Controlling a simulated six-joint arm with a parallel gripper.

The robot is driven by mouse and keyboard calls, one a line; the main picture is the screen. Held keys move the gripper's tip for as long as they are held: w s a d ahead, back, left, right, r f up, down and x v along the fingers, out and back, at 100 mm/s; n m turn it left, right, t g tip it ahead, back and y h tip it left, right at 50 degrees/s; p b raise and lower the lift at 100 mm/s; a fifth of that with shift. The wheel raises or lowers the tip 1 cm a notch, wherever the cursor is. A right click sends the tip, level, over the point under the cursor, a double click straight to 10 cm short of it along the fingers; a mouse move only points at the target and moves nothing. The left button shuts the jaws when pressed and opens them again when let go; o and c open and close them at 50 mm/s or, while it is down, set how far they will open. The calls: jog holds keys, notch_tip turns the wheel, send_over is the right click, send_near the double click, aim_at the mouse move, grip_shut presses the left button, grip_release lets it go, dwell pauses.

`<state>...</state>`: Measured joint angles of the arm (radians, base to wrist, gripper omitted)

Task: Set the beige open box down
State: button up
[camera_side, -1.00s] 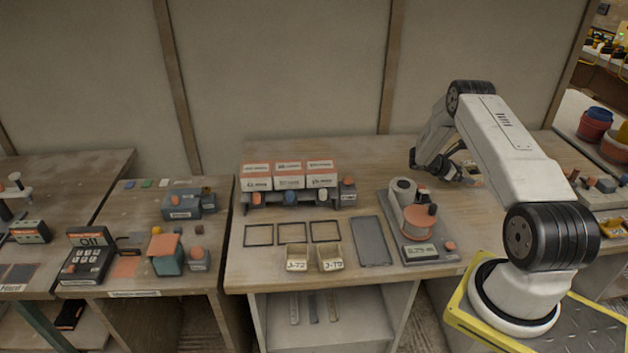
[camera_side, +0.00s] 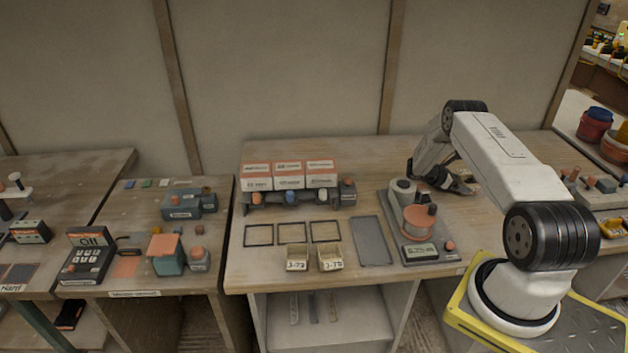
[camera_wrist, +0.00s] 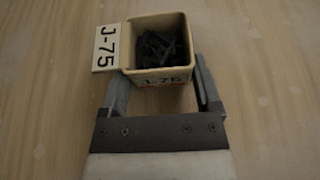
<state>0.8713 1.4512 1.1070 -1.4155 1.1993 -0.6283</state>
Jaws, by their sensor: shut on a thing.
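The beige open box (camera_wrist: 184,40) shows in the wrist view, upright in front of my gripper (camera_wrist: 158,82). It holds several dark small pieces and carries a J-75 label on its front and on a tab at its left. My gripper's two grey fingers are shut on it, one at each side.
Two other beige boxes (camera_side: 297,252) stand at the bench's front, by three dark square frames (camera_side: 259,235). Bare wood surrounds the held box.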

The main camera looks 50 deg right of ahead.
aim_at(460, 183)
jog(key=shift+f, duration=0.1)
jog(key=o, duration=1.1)
jog(key=shift+o, duration=0.2)
jog(key=shift+w+a+r, duration=0.3)
jog(key=shift+w+a, duration=0.05)
jog(key=shift+w, duration=0.05)
jog(key=shift+v, duration=1.1)
notch_tip(460, 183, up, 5)
jog(key=shift+s+d+r, duration=0.1)
jog(key=shift+r, duration=0.9)
